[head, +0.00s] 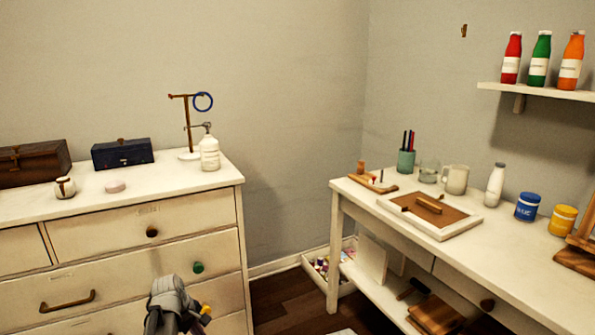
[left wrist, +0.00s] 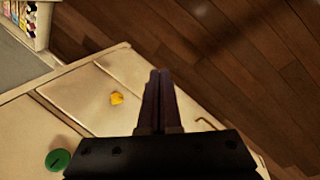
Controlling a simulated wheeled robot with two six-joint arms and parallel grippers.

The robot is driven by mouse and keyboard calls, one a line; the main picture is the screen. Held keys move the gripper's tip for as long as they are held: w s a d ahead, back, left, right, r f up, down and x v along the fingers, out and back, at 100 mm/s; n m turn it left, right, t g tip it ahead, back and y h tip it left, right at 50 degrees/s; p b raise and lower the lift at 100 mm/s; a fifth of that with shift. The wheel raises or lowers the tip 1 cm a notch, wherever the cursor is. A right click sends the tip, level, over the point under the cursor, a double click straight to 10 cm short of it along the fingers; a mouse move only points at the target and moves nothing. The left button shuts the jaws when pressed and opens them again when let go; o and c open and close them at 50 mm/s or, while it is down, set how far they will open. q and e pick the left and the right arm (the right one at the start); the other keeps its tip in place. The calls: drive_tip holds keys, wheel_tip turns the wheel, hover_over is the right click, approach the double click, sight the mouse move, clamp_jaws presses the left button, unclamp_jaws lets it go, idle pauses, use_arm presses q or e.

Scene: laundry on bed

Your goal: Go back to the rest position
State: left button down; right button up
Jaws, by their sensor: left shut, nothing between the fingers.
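My left gripper (left wrist: 158,100) is shut and empty, its two dark fingers pressed together in the left wrist view. In the head view the left gripper and wrist (head: 172,305) show at the bottom, in front of the dresser drawers. The gripper's fingertips are hard to make out there. The white dresser (head: 120,228) has a green knob (head: 198,267) just above and right of my wrist. The green knob (left wrist: 58,160) and a yellow knob (left wrist: 116,98) also show in the left wrist view. My right gripper is in neither view.
A white desk (head: 480,240) stands at the right with a framed board (head: 430,213), jars and a mug on top. A low box of small items (head: 320,268) sits between dresser and desk. Dark wooden floor (head: 285,305) is open between them.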

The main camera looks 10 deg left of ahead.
use_arm(q)
drive_tip(key=s+d+m+g+y, duration=0.1)
drive_tip(key=s+d+m, duration=0.5)
drive_tip(key=d, duration=0.3)
drive_tip(key=s+d+m+g+y, duration=0.1)
drive_tip(key=s+d+m, duration=0.5)
drive_tip(key=d, duration=0.4)
drive_tip(key=s+d+m+g+y, duration=0.1)
drive_tip(key=s+d+m, duration=0.4)
drive_tip(key=d+m, duration=0.3)
wheel_tip(320, 180, up, 37)
drive_tip(key=d+n+p, duration=0.1)
drive_tip(key=p, duration=3.7)
drive_tip(key=shift+d+r, duration=0.2)
drive_tip(key=shift+d, duration=0.1)
drive_tip(key=shift+a, duration=0.1)
